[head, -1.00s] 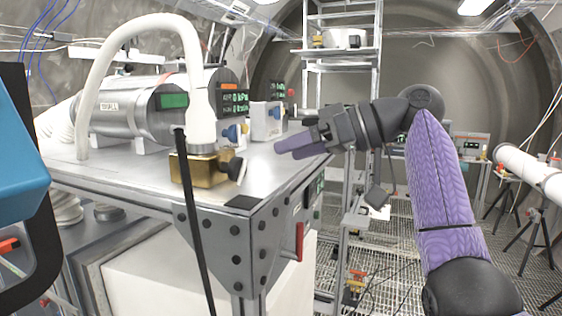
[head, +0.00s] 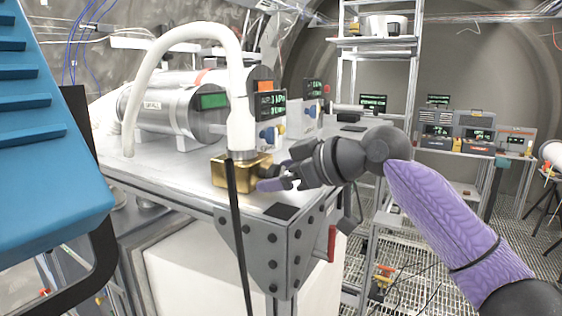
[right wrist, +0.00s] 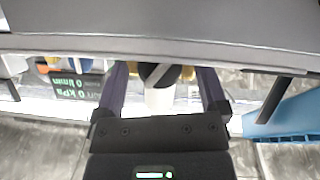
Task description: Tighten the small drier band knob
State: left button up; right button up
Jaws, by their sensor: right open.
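The knob (right wrist: 165,74) is dark with a light bar across it and shows between my right fingers in the right wrist view. It sits on a brass block (head: 227,172) at the foot of a white hose, near the bench's front corner. In the head view my gripper largely hides the knob. My right gripper (head: 277,178) is open, its purple fingers at the brass block's right side. In the right wrist view, one finger is on each side of the knob, with gaps; contact cannot be told. My left gripper is not in view.
The white hose (head: 240,95) arches over a steel cylinder (head: 165,108) on the metal bench (head: 180,188). A display (head: 271,105) with a blue knob stands behind the block. A black cable (head: 238,235) hangs in front. A large blue ribbed body (head: 45,140) fills the left foreground.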

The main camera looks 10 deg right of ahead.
jog(key=shift+w+a+f, duration=0.1)
jog(key=shift+w+f, duration=0.05)
grip_shut()
jog(key=m+g, duration=0.1)
jog(key=m, duration=0.1)
jog(key=m+g+y, duration=0.1)
jog(key=m, duration=0.1)
jog(key=shift+y, duration=0.3)
grip_release()
